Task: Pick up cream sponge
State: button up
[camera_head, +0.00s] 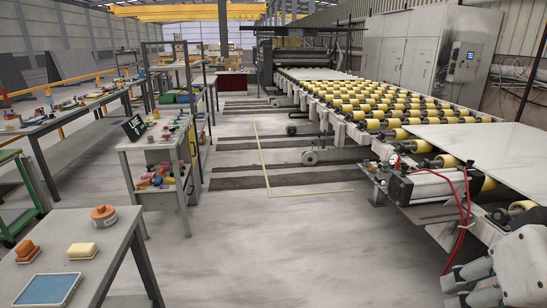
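The cream sponge (82,250) is a small pale block with a yellowish lower edge. It lies on the grey table (118,236) at the lower left. An orange-brown block (27,252) lies to its left, and a round orange-brown container (104,215) stands behind it. A blue, light-rimmed tray (47,290) lies in front of it. My gripper (458,287) shows in part at the lower right corner, far from the sponge and apart from the table. Its finger opening is not clear, and I see nothing held in it.
A trolley (150,146) with several small coloured items stands beyond the table. A long bench (60,117) runs along the left. A roller conveyor (375,108) with pale slabs fills the right side. The concrete floor (270,245) between is clear, with a yellow line farther back.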

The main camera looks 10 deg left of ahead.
aim_at(77, 251)
jog(key=i+j+u, duration=0.15)
jog(key=i+u, duration=0.2)
jog(key=i, duration=0.15)
jog(key=i+u, duration=0.35)
jog(key=i, duration=0.15)
jog(key=i+l+u, duration=0.15)
jog(key=i+u, duration=0.2)
jog(key=i, duration=0.15)
jog(key=i+j+u, duration=0.55)
jog(key=i, duration=0.2)
